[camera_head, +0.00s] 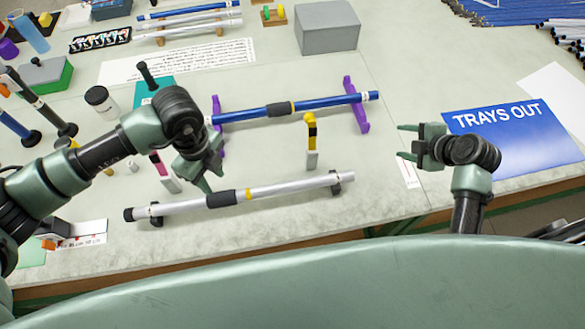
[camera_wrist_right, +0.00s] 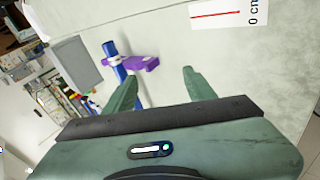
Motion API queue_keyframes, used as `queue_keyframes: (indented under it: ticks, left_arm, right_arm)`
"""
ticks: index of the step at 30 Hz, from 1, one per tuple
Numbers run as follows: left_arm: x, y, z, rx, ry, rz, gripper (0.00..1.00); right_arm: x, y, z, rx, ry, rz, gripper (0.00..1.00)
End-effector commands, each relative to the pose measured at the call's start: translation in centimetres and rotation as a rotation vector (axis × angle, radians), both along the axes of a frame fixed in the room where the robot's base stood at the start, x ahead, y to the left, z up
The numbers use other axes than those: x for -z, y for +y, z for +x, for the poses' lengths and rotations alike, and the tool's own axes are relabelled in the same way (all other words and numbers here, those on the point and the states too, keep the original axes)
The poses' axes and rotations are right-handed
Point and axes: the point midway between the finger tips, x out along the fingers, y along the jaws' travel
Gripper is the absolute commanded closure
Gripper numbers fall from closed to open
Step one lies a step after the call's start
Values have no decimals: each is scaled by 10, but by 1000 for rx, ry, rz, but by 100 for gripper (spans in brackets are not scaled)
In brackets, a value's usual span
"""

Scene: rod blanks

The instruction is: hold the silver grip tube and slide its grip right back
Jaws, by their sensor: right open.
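The silver grip tube (camera_head: 290,187) lies near the table's front edge on two small black supports. Its black grip (camera_head: 221,199) is left of the tube's middle, with a yellow band (camera_head: 244,194) just right of it. My right gripper (camera_head: 402,142) is open and empty, right of the tube's right end. In the right wrist view its fingers (camera_wrist_right: 160,85) are spread with nothing between them.
A blue tube (camera_head: 330,102) with a dark grip lies behind on purple stands (camera_head: 356,104). A blue "TRAYS OUT" sign (camera_head: 515,135) lies at right. A black-lidded jar (camera_head: 101,102) is near my left arm.

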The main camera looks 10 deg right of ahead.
Motion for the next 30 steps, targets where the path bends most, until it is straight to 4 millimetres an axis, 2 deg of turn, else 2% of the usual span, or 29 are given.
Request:
queue_keyframes:
  ticks: [1,5,10,12,15,18,21,25,30]
  left_arm:
    - [0,0,0,0,0,0,64]
    - [0,0,0,0,0,0,64]
    - [0,0,0,0,0,0,64]
    - [0,0,0,0,0,0,64]
    - [0,0,0,0,0,0,64]
    - [0,0,0,0,0,0,64]
    - [0,0,0,0,0,0,64]
    - [0,0,0,0,0,0,64]
    - [0,0,0,0,0,0,64]
  right_arm:
    - [-11,27,10,-99,-25,21,45]
    - [-39,100,23,-355,-81,79,45]
    - [-70,197,20,-653,-85,184,45]
    - [-75,237,13,-726,-3,244,45]
    - [-64,276,4,-689,201,301,45]
    - [-48,296,-5,-586,384,308,45]
    - [-32,306,-14,-466,527,285,45]
    - [-15,311,-23,-327,645,245,45]
    - [-3,312,-29,-219,713,212,45]
